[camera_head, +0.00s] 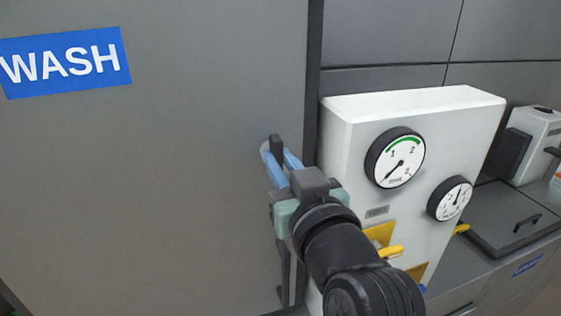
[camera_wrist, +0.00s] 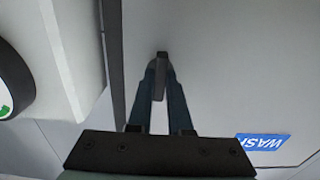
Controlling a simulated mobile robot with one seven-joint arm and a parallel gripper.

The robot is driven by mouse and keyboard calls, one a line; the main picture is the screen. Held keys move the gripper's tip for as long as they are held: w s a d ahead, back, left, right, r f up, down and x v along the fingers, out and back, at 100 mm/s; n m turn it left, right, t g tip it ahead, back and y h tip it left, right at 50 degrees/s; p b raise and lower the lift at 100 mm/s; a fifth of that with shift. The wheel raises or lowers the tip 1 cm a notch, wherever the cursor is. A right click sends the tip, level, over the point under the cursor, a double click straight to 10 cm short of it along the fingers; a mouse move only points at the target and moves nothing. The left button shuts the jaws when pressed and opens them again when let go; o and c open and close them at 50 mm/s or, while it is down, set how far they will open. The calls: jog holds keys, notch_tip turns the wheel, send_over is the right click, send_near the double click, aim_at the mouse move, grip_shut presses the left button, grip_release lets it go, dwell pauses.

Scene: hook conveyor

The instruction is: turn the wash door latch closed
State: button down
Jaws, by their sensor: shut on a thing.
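The wash door (camera_head: 180,160) is a large grey panel with a blue WASH sign (camera_head: 66,62) at its upper left. The dark latch (camera_head: 277,148) is near the door's right edge. Its upper end shows above the fingers, and in the wrist view the dark latch (camera_wrist: 162,62) is between the fingertips. My gripper (camera_head: 278,158) is shut on the latch, with its blue fingers on either side; it also shows in the wrist view (camera_wrist: 161,70). The rest of the latch is hidden behind the fingers and wrist.
A white box (camera_head: 350,140) with two round gauges (camera_head: 395,158) and yellow levers (camera_head: 390,251) stands close to the right of my arm. A grey lidded counter (camera_head: 515,220) is farther right. The door face to the left is clear.

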jog(key=c, duration=0.8)
grip_release()
jog(key=shift+c, duration=0.2)
jog(key=p+v, duration=0.4)
jog(key=v, duration=0.9)
jog(key=shift+p, duration=0.35)
jog(key=shift+w+r, duration=0.1)
jog(key=shift+r, duration=0.05)
